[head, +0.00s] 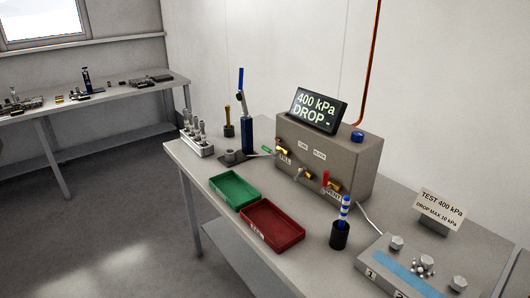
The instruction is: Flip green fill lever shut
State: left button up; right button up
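The green fill lever (267,149) is a small green handle at the left end of the grey-brown test box (330,158). It sits by a brass valve (283,152) above a label that appears to read FILL. The handle points left, tilted slightly up; I cannot tell from this whether the valve is open or shut. A red lever (326,178) stands upright on another brass valve to the right. The display (318,110) on the box reads "400 kPa DROP -". Neither of my grippers is in view.
A green tray (235,203) and a red tray (298,246) lie in front of the box. A dark blue post (247,134) stands close left of the green lever. A black cup (340,236) with a blue-and-white striped tool stands right. A sign (440,209) reads "TEST 400 kPa".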

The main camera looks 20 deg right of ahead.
aim_at(264, 147)
jog(key=i+z, duration=0.1)
jog(key=z, duration=0.45)
jog(key=i+j+z, duration=0.5)
jog(key=i+j, duration=0.25)
jog(key=i+j+z, duration=0.1)
jog(key=j, duration=0.3)
jog(key=i+j, duration=0.3)
jog(key=i+j+z, duration=0.1)
jog(key=i+j, duration=0.15)
jog(key=j, duration=0.15)
jog(key=k+j, duration=0.15)
jog(key=j, duration=0.25)
jog(key=k+j, duration=0.1)
jog(key=j, duration=0.3)
jog(key=k+j, duration=0.1)
jog(key=j, duration=0.35)
jog(key=k+j, duration=0.15)
jog(key=j, duration=0.25)
jog(key=k+j, duration=0.15)
jog(key=j, duration=0.25)
jog(key=k+j, duration=0.1)
jog(key=j, duration=0.3)
jog(key=u, duration=0.05)
